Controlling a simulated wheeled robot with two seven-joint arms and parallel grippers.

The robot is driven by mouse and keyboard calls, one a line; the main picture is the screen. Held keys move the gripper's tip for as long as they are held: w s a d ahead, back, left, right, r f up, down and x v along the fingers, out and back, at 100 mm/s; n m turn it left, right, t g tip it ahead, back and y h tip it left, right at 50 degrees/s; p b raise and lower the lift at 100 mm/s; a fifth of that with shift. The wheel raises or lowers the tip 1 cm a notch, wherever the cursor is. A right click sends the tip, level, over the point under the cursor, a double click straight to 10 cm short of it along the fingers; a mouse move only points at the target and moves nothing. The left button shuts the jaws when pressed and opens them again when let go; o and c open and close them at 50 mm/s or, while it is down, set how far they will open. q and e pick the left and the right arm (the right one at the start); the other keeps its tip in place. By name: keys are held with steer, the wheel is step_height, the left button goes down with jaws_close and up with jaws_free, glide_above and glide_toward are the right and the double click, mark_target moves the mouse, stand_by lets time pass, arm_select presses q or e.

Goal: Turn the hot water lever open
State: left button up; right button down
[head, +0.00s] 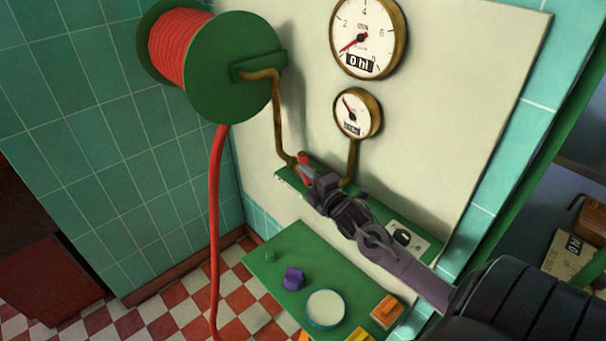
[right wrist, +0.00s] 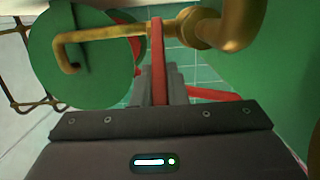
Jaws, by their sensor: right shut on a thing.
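The red lever (head: 303,158) sits at the lower end of a brass pipe (head: 277,120), by a green panel on the wall. In the right wrist view the lever (right wrist: 158,60) shows as an upright red bar beside a brass valve fitting (right wrist: 200,28). My right gripper (head: 307,170) is shut on the lever; its grey fingers (right wrist: 172,86) are partly hidden behind the bar in the wrist view. The gripper hides part of the lever in the head view. My left gripper is not in view.
A green reel (head: 235,85) with red hose hangs at left, its hose (head: 216,220) trailing down. Two round gauges (head: 368,38) are on the wall; the upper reads 0 hl. Below, a green table (head: 262,280) holds a purple knob (head: 293,279), a round white dish (head: 325,308) and orange blocks.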

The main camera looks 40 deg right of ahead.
steer(key=shift+d+r+n+y, duration=0.3)
steer(key=shift+d+r+y, duration=0.05)
steer(key=shift+y, duration=0.05)
steer(key=c, duration=1.7)
jaws_free()
steer(key=shift+o, duration=1.3)
steer(key=shift+w+f, duration=0.1)
steer(key=shift+f, duration=0.2)
steer(key=shift+s+a+f, duration=0.1)
steer(key=shift+s+a, duration=0.05)
steer(key=shift+s, duration=0.35)
steer(key=s+b, duration=0.2)
steer(key=s, duration=0.7)
steer(key=shift+s+a, duration=0.15)
steer(key=shift+s, duration=0.85)
